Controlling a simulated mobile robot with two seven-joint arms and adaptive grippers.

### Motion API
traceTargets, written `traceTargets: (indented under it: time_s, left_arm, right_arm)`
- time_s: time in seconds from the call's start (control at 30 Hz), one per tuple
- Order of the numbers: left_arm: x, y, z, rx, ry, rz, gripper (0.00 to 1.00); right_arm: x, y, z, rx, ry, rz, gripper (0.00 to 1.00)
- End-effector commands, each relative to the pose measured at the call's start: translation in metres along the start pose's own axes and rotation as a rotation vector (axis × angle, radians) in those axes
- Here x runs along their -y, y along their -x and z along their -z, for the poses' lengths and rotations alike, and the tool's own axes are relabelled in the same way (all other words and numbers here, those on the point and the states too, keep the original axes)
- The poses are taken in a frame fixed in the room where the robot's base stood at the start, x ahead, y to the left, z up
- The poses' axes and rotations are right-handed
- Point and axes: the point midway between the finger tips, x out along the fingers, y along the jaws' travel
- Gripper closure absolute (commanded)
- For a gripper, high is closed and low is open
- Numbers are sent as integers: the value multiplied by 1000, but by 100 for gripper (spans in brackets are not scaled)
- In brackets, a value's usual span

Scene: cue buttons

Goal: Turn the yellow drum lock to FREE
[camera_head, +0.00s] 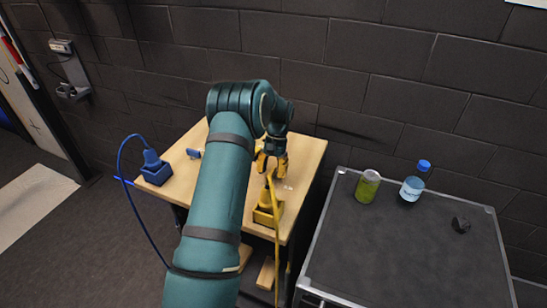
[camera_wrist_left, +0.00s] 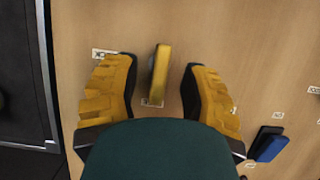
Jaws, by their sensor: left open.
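A yellow lock handle (camera_wrist_left: 160,75) stands up from the wooden tabletop in the left wrist view. It lies between the two yellow fingers of my left gripper (camera_wrist_left: 158,88), with a gap on both sides. The gripper is open and touches nothing that I can see. In the head view my left gripper (camera_head: 271,163) points down over the far right part of the wooden table (camera_head: 184,196) and hides the handle. Small pale labels lie near the handle; their words are too small to read.
A blue lever (camera_wrist_left: 268,143) sits nearby. A blue plug block (camera_head: 156,171) with a cable stands at the table's left, and a yellow one (camera_head: 265,213) with a cable at its front right. A dark cart (camera_head: 410,250) holds a green can (camera_head: 367,187), a bottle (camera_head: 412,187) and a dark lump (camera_head: 461,224).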

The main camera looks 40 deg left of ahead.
Motion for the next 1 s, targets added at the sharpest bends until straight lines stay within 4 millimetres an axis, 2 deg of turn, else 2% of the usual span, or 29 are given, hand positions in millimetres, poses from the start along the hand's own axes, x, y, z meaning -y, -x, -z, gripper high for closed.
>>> traceTargets:
  time_s: [0.4, 0.5, 0.7, 1.0]
  left_arm:
    - [-1, 82, 1, -5, 0, 0, 56]
    - [-1, 95, 1, -2, 0, 0, 56]
    - [0, 110, 0, -1, 0, -1, 56]
    - [-1, 112, 0, 1, -1, -1, 56]
  right_arm:
    - [0, 0, 0, 0, 0, 0, 31]
    - [0, 0, 0, 0, 0, 0, 31]
    - [0, 0, 0, 0, 0, 0, 31]
    - [0, 0, 0, 0, 0, 0, 31]
